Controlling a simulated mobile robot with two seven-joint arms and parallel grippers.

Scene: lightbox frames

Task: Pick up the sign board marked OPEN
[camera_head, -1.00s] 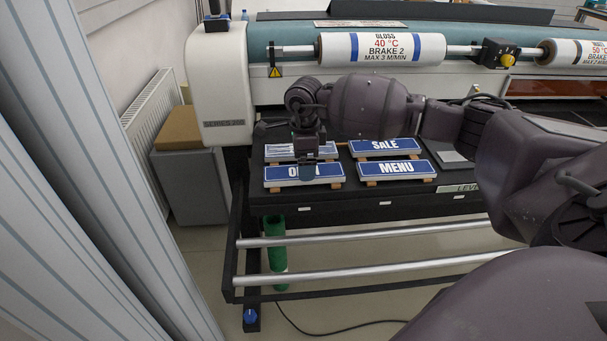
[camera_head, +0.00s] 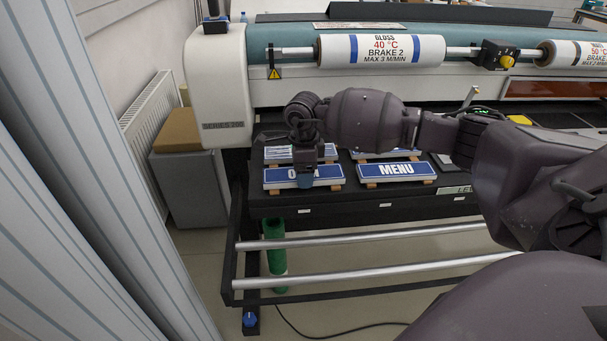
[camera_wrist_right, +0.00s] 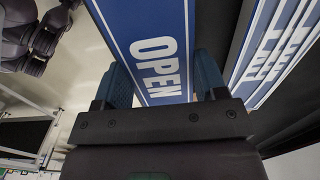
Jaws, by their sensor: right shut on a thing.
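The blue sign board marked OPEN (camera_head: 331,174) lies at the front left of the black table, by wooden blocks. My right gripper (camera_head: 305,181) is over its middle and hides part of the lettering. In the right wrist view the OPEN board (camera_wrist_right: 158,50) runs between the two fingers of my right gripper (camera_wrist_right: 165,85), one at each long edge, and they are shut on it. I cannot tell any gap between the board and its blocks. My left gripper is not in view.
The MENU sign (camera_head: 396,170) lies just right of the OPEN board. Another blue sign (camera_head: 279,153) lies behind it, and a further sign (camera_head: 372,155) is mostly hidden by my arm. The laminating machine (camera_head: 222,85) stands behind. A green roll (camera_head: 276,255) is below the table.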

